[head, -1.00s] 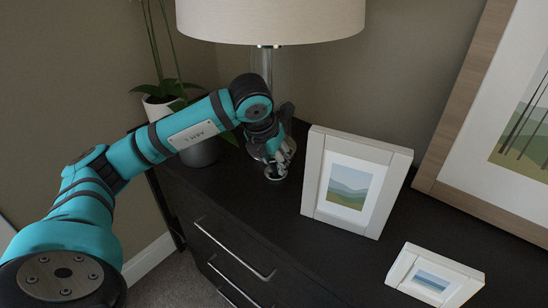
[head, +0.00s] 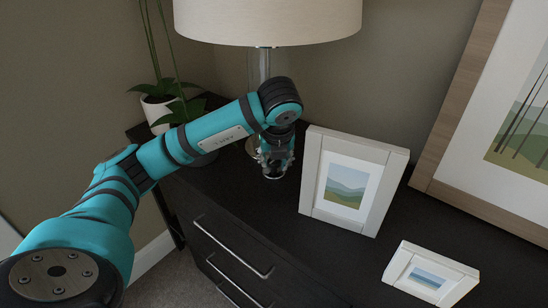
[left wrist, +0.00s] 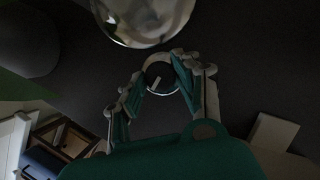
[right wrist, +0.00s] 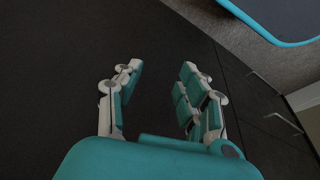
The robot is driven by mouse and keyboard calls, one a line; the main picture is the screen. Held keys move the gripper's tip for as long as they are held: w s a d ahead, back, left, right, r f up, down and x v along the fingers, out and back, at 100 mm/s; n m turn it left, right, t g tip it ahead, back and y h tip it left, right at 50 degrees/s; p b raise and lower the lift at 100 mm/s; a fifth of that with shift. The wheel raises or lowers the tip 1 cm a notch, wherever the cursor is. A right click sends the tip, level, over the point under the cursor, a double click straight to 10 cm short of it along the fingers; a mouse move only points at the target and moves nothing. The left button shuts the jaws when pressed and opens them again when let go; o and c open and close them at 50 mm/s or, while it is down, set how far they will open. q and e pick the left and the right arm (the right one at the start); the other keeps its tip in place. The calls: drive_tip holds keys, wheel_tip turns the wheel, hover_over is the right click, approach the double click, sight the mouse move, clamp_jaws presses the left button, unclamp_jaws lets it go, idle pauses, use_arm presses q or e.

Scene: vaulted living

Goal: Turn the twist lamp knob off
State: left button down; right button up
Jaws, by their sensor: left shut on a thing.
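The table lamp has a pale drum shade (head: 268,22) and a clear glass body (head: 258,70) on the dark dresser. Its rounded, shiny base also shows at the top of the left wrist view (left wrist: 145,15). The twist knob (left wrist: 161,77) is a small round piece with a dark face, a bright rim and a pale mark, just in front of the base. My left gripper (head: 274,168) points down over the knob, its fingers on either side of it and shut on it; they partly hide it in the head view. My right gripper (right wrist: 160,80) is open and empty.
A white picture frame (head: 312,185) stands right of my left gripper, and a smaller one (head: 398,268) is nearer the front right. A large wooden frame (head: 452,118) leans at the back right. A potted plant (head: 158,112) is behind my left arm.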

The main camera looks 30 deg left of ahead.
idle(0.4)
use_arm(q)
drive_tip(key=c, duration=0.9)
unclamp_jaws()
drive_tip(key=shift+c, duration=0.2)
drive_tip(key=shift+d+r, duration=0.15)
drive_tip(key=shift+r, duration=0.15)
drive_tip(key=v, duration=1.1)
drive_tip(key=shift+s, duration=0.15)
drive_tip(key=shift+d, duration=0.1)
